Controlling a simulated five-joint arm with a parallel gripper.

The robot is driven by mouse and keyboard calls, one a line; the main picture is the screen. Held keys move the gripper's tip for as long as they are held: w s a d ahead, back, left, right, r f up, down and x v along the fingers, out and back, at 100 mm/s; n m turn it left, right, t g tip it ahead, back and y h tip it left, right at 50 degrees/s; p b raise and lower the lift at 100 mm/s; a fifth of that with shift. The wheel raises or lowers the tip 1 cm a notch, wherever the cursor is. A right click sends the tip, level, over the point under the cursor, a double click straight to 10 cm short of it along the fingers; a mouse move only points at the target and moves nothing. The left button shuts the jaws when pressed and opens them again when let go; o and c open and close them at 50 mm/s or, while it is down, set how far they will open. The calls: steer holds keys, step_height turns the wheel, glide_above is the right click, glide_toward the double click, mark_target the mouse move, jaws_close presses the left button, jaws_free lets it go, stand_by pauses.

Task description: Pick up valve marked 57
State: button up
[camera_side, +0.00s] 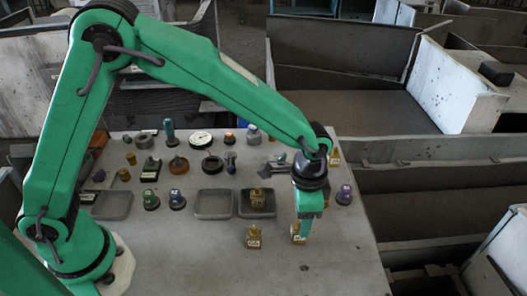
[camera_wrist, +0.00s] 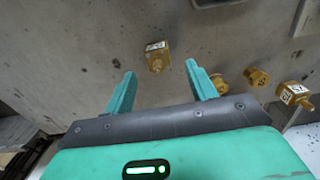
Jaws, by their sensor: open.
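Several brass valves with white number labels are in view; I cannot read 57 for sure on any. In the side view one valve (camera_side: 254,236) stands on the open table left of my gripper (camera_side: 304,222). Another brass valve (camera_side: 258,198) is in the dark tray, and one (camera_side: 298,233) shows right by my fingers. In the wrist view my gripper (camera_wrist: 160,69) is open and empty. A labelled valve (camera_wrist: 156,60) shows between and just beyond the fingertips. A second labelled valve (camera_wrist: 295,93) is at the far right.
Two unlabelled-looking brass pieces (camera_wrist: 257,77) (camera_wrist: 218,83) show right of the fingers in the wrist view. An empty grey tray (camera_side: 213,205) sits beside the dark tray (camera_side: 243,213). Gauges and knobs crowd the table's back. The front of the table (camera_side: 200,260) is clear.

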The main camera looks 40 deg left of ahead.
mark_target(295, 239)
steer(key=shift+s+f, duration=0.2)
steer(key=shift+f, duration=2.65)
jaws_close()
